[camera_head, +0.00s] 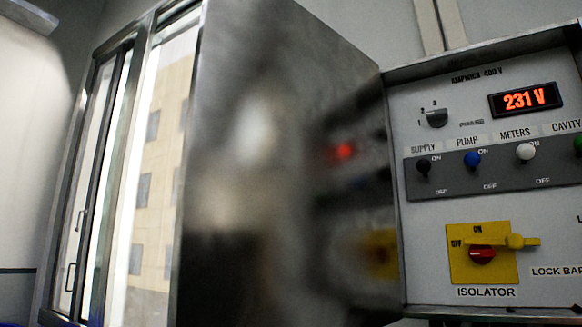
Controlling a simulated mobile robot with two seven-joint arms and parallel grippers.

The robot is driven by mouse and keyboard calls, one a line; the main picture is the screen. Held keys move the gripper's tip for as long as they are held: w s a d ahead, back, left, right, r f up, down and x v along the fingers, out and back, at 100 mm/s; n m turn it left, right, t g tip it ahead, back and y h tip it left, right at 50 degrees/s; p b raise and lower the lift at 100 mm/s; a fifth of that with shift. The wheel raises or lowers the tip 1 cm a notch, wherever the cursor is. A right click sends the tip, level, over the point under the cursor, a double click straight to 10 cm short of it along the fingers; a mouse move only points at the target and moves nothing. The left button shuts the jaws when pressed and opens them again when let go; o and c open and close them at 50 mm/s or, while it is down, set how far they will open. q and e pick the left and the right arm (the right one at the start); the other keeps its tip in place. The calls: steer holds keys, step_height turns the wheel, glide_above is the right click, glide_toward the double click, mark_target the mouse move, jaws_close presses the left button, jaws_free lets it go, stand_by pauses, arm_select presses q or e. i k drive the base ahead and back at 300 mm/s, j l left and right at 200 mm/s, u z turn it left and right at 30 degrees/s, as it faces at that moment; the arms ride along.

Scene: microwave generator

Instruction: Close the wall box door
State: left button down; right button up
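The wall box door (250,190) stands open in the middle of the head view. It is a shiny grey metal panel that swings out toward me from the left edge of the wall box. Its face blurrily reflects the box's panel. The wall box (440,275) is at the right, with its front panel exposed and its right part cut off by the picture edge. Neither of my grippers is in view.
The panel carries a red 231 V display (525,99), a rotary knob (436,117), a row of toggle switches (472,159) and a yellow isolator (482,253) with a red knob. A tall window (120,180) is at the left, partly hidden by the door.

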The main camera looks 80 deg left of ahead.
mark_target(285, 215)
steer(key=k+u, duration=0.15)
steer(key=k, duration=0.3)
steer(key=k+j+u, duration=0.15)
steer(key=k, duration=0.25)
steer(key=k+j, duration=0.15)
steer(key=j, duration=0.15)
steer(key=k+j+u, duration=0.15)
steer(key=j, duration=0.4)
steer(key=j+u, duration=0.2)
steer(key=j, duration=0.35)
steer(key=k+j+z, duration=0.15)
steer(key=k, duration=0.2)
steer(key=i, duration=0.3)
steer(key=j+z, duration=0.05)
